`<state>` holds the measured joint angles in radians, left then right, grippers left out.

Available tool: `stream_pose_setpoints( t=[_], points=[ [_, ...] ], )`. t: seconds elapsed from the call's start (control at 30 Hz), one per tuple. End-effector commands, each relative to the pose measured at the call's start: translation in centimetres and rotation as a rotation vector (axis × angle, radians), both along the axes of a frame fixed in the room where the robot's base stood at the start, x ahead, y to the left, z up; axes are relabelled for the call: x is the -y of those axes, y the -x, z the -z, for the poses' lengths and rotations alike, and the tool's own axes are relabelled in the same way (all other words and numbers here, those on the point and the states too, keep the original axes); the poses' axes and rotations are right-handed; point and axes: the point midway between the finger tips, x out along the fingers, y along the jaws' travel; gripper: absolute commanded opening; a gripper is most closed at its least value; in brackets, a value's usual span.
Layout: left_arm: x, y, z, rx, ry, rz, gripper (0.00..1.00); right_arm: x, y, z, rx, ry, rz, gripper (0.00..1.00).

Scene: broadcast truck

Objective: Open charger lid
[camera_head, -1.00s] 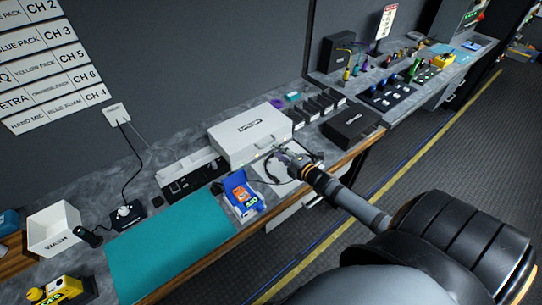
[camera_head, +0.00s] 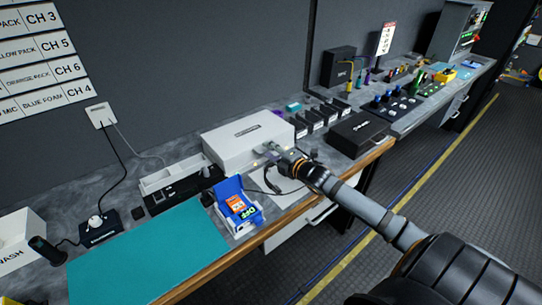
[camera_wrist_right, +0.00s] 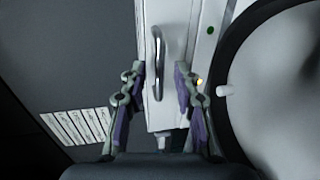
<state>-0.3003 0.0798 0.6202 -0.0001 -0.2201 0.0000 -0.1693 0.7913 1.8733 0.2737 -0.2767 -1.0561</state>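The charger is a white box (camera_head: 235,144) with a closed lid and a dark label, standing on the grey bench against the wall. My right gripper (camera_head: 267,152) is at the front right of the box, close to its front face. In the right wrist view, a metal bar handle (camera_wrist_right: 158,55) on the white lid (camera_wrist_right: 150,20) lies between the fingers of my right gripper (camera_wrist_right: 158,82). The fingers stand apart, with a gap on both sides of the handle. My left gripper does not show.
A blue holder (camera_head: 237,203) with an orange item stands in front of the charger, near the bench edge. A black case (camera_head: 357,133) and several black packs (camera_head: 318,116) are to the right. A teal mat (camera_head: 150,255) lies clear at the left.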

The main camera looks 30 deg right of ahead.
Motion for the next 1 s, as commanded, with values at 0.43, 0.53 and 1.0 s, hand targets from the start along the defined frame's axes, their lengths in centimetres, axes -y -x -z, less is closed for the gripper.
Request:
stream_pose_setpoints(
  t=[0.43,0.53,1.0],
  points=[
    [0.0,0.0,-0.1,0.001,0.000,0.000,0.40,0.0,0.0,0.0,0.000,0.000,0.000,0.00],
    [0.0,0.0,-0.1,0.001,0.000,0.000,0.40,0.0,0.0,0.0,0.000,0.000,0.000,0.00],
    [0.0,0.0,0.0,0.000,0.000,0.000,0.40,0.0,-0.2,-1.2,-0.040,0.006,-0.001,0.00]
  ],
)
